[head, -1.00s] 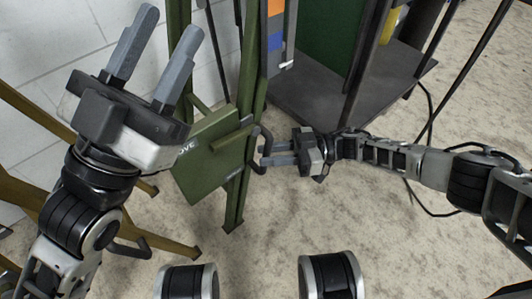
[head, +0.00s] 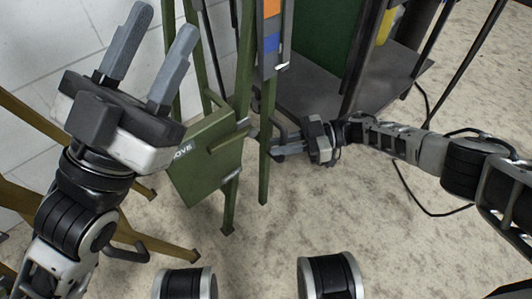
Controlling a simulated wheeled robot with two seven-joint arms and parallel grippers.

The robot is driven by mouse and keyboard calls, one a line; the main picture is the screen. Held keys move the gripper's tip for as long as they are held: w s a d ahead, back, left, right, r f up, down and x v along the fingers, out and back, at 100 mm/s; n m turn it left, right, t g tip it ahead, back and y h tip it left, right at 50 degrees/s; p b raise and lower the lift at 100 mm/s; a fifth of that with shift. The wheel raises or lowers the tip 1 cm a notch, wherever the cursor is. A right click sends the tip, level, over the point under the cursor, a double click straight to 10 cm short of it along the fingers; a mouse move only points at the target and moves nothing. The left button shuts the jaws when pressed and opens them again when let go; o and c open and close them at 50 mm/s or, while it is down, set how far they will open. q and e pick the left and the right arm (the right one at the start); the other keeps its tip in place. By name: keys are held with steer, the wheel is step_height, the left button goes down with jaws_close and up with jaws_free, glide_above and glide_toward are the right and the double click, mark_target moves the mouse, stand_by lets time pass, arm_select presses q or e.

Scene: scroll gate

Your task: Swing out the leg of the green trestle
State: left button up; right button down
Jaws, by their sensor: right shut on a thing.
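The green trestle stands at centre left in the head view. Its green plate (head: 206,158), with partly hidden white lettering, hangs low on it. One green leg (head: 264,165) stands apart to the right of another leg (head: 230,195), with a gap between them. My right gripper (head: 276,146) reaches in from the right and is shut at the right side of the right-hand leg. The handle there is mostly hidden by the leg and fingers. My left gripper (head: 160,28) is open and empty, raised in front of the wall, left of the trestle.
A yellow-brown trestle (head: 165,243) with a dark handle (head: 130,252) stands at the left, partly behind my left arm. A dark shelf unit (head: 310,95) stands behind my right gripper. A black cable (head: 410,185) lies on the floor. The floor in front is clear.

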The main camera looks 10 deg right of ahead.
steer(key=w+d+n+h, duration=0.1)
steer(key=w+d+h, duration=0.1)
steer(key=w+d, duration=0.2)
steer(key=shift+w+d+r+t, duration=0.2)
steer(key=shift+d+t, duration=0.1)
steer(key=shift+d, duration=0.65)
steer(key=c, duration=1.7)
jaws_free()
steer(key=shift+s, duration=0.1)
